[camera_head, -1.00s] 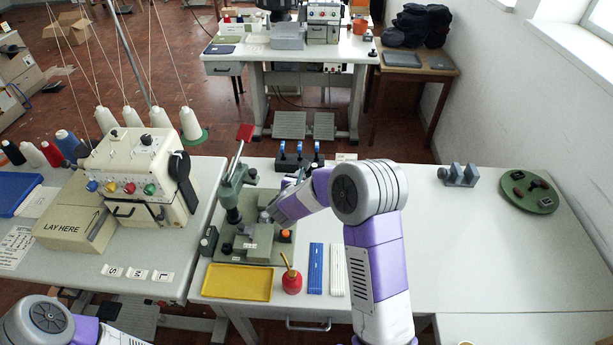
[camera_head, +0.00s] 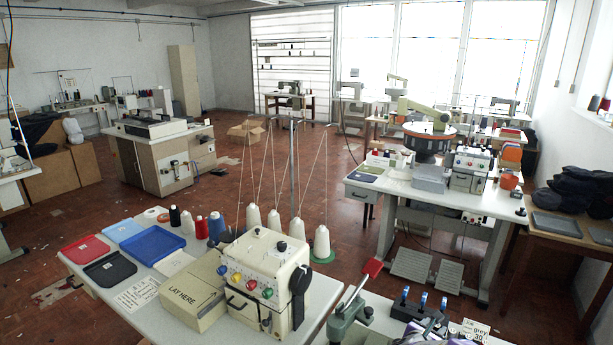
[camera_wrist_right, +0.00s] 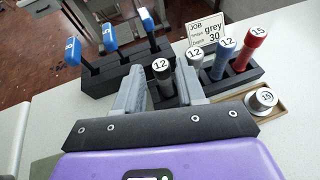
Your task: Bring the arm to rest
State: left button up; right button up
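My right gripper (camera_wrist_right: 160,85) is open at the tool rack (camera_wrist_right: 215,90) in the right wrist view. A dark-handled tool with a "12" cap (camera_wrist_right: 162,72) stands between its fingers, with narrow gaps showing; contact is unclear. Beside it stand a grey "12" tool (camera_wrist_right: 194,62), a blue "12" tool (camera_wrist_right: 223,58) and a red "15" tool (camera_wrist_right: 250,50). In the head view only a little of the purple right arm (camera_head: 436,326) shows at the bottom edge, near the black rack (camera_head: 405,309). My left gripper is not in view.
Blue-topped tools (camera_wrist_right: 110,38) stand in the black rack behind. A job card (camera_wrist_right: 206,33) reads "grey 30". A metal "15" piece (camera_wrist_right: 262,100) sits right. The press with its red-ended lever (camera_head: 352,312) and the cream machine (camera_head: 263,280) stand left of the rack.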

aim_at(436, 326)
jog(key=x, duration=0.6)
jog(key=shift+f+b, duration=0.15)
jog(key=shift+b, duration=0.15)
notch_tip(436, 326, up, 2)
jog(key=shift+s+a+r+p, duration=0.1)
jog(key=shift+r+p, duration=0.05)
jog(key=shift+p, duration=0.25)
jog(key=shift+r, duration=0.65)
